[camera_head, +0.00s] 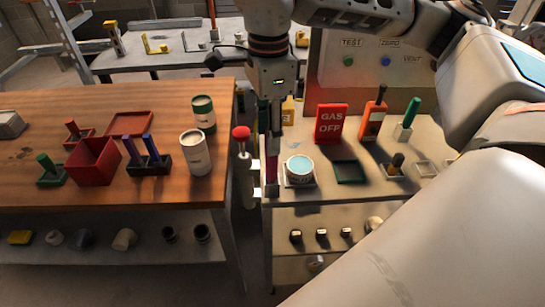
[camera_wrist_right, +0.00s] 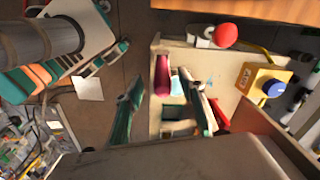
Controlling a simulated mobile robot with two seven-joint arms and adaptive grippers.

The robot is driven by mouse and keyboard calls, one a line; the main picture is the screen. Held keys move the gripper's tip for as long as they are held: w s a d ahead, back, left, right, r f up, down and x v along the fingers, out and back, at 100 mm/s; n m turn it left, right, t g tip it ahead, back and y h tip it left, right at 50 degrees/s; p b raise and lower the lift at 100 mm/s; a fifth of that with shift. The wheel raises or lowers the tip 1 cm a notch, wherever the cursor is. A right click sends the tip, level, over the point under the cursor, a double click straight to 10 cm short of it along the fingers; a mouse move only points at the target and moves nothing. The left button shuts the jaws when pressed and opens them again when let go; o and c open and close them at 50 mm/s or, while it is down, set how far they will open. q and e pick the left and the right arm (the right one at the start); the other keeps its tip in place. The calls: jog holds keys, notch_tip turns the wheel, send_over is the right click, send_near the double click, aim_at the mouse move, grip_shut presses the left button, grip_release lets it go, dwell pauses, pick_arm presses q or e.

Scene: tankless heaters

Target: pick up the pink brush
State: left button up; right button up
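The pink brush (camera_head: 271,172) is upright at the left edge of the right-hand grey bench in the head view. In the right wrist view, the pink brush (camera_wrist_right: 162,74) shows between and beyond the fingers. My right gripper (camera_head: 270,135) points down above the brush, its fingers overlapping the brush's upper part in the head view. In the wrist view, my right gripper (camera_wrist_right: 165,88) is open, with a teal-padded finger on each side. I cannot tell whether either finger touches the brush. My left gripper is not in view.
A white tub with blue contents (camera_head: 299,170) stands close right of the brush. A red-knobbed post (camera_head: 241,134) is close left. A red GAS OFF sign (camera_head: 331,122) and a dark green tray (camera_head: 349,171) are farther right. A wooden table (camera_head: 75,195) lies left, across a gap.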

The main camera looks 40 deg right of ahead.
aim_at(272, 164)
jog(key=shift+s+d, duration=0.15)
jog(key=shift+d, duration=0.2)
notch_tip(272, 164, down, 8)
jog(key=shift+r, duration=0.25)
grip_shut()
